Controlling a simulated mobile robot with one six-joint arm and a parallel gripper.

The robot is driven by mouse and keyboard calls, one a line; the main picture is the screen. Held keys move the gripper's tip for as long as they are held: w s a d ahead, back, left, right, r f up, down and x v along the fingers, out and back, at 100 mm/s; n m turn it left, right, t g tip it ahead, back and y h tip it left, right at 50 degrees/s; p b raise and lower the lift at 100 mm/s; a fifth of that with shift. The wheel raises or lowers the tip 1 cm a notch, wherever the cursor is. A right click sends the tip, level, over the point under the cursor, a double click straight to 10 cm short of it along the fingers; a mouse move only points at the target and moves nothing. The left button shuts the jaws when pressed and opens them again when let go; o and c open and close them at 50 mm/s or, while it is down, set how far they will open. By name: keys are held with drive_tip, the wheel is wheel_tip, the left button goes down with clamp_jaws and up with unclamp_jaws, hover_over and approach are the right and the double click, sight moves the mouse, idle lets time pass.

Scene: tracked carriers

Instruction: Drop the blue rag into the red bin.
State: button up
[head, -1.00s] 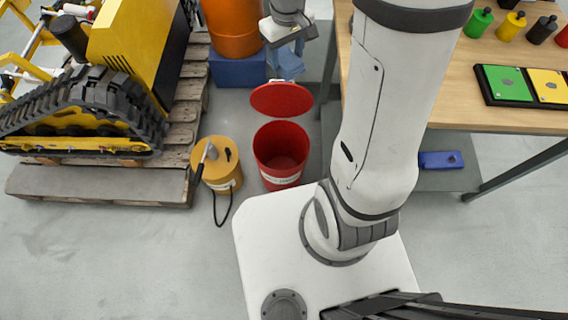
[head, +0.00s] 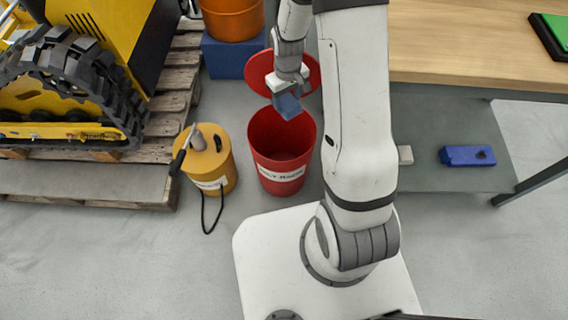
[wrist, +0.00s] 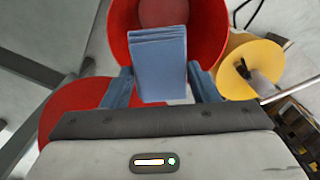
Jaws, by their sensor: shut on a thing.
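My gripper (head: 284,88) is shut on the blue rag (head: 289,105), a folded blue cloth hanging below the fingers. In the wrist view the rag (wrist: 158,62) sits between the two fingertips and overlaps the opening of the red bin. The red bin (head: 283,165) stands upright on the floor with its top open and a white label on its front. In the head view the rag appears above the bin's far rim. The bin's round red lid (head: 258,72) is raised behind the opening, partly hidden by my gripper. The wrist view shows the bin (wrist: 215,30) too.
A yellow canister (head: 209,165) with a handle and hose stands left of the bin. An orange bucket (head: 233,18) on a blue box (head: 232,58) is behind. A workbench (head: 460,45) with a lower shelf is right. A yellow tracked machine (head: 95,35) on a pallet is left.

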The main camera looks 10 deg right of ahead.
wheel_tip(320, 180, down, 13)
drive_tip(key=b, duration=0.7)
drive_tip(key=shift+w+d+r, duration=0.1)
drive_tip(key=o, duration=1)
drive_tip(key=shift+o, duration=0.2)
drive_tip(key=shift+r+p, duration=1.5)
drive_tip(key=shift+r, duration=2.4)
